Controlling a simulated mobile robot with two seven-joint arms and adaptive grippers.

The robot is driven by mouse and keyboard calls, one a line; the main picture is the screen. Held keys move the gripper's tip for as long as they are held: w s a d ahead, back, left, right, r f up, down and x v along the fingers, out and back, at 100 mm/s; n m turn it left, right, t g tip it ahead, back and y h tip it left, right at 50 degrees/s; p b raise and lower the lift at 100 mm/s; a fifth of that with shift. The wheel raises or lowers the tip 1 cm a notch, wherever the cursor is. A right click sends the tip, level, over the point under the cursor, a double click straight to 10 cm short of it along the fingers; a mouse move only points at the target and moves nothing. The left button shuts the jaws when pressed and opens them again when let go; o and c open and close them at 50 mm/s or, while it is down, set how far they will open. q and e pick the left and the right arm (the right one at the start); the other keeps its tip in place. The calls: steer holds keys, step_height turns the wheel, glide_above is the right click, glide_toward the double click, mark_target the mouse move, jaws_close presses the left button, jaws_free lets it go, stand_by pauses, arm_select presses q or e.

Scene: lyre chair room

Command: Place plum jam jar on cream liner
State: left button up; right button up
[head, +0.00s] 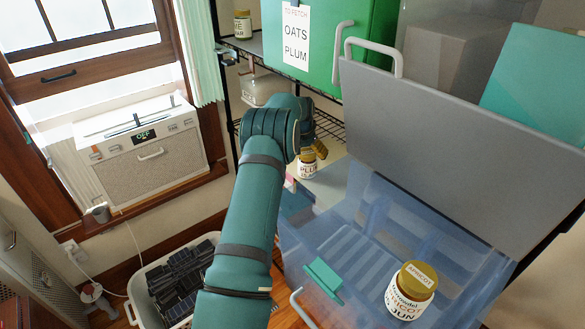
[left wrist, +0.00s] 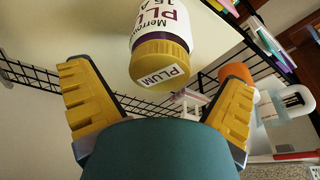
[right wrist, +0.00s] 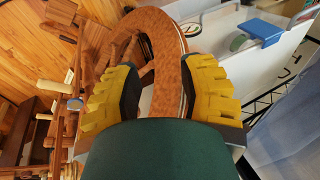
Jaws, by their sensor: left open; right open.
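The plum jam jar (head: 307,165), with a gold lid and white label, stands upright on a pale cream surface (head: 329,178) on the wire shelf, which looks like the liner. In the left wrist view the jar (left wrist: 160,45) shows lid towards me against the cream surface (left wrist: 60,30). My left gripper (head: 319,138) is open close to the jar. Its fingers (left wrist: 156,85) are spread wide with the jar ahead of the gap, and nothing is held. My right gripper (right wrist: 164,72) is open and empty, seen only in its wrist view.
An apricot jar (head: 411,291) stands in a clear blue bin (head: 350,235) at front right. A grey panel (head: 450,130) rises behind it. A green box (head: 330,45) stands on the upper shelf, with another jar (head: 242,25) left of it. A wooden chair (right wrist: 160,35) is near my right gripper.

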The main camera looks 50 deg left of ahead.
arm_select(q)
steer(key=s+d+b, duration=0.1)
steer(key=s+d, duration=0.3)
steer(key=s, duration=0.7)
steer(key=shift+s+r+b, duration=0.3)
steer(key=shift+s+r, duration=0.05)
steer(key=shift+r, duration=0.1)
steer(key=shift+w+a, duration=0.1)
steer(key=shift+w, duration=0.05)
steer(key=w+a, duration=0.1)
steer(key=w, duration=0.2)
steer(key=w+a+p, duration=0.1)
steer(key=w, duration=0.3)
steer(key=w+a, duration=0.1)
steer(key=w, duration=0.2)
steer(key=shift+w+a+p, duration=0.3)
steer(key=shift+w, duration=0.05)
steer(key=x, duration=0.3)
steer(key=shift+w+f, duration=0.1)
steer(key=shift+w, duration=0.15)
steer(key=shift+w+a+f, duration=0.1)
steer(key=shift+w+f, duration=0.1)
steer(key=shift+f, duration=0.5)
steer(key=shift+r, duration=0.15)
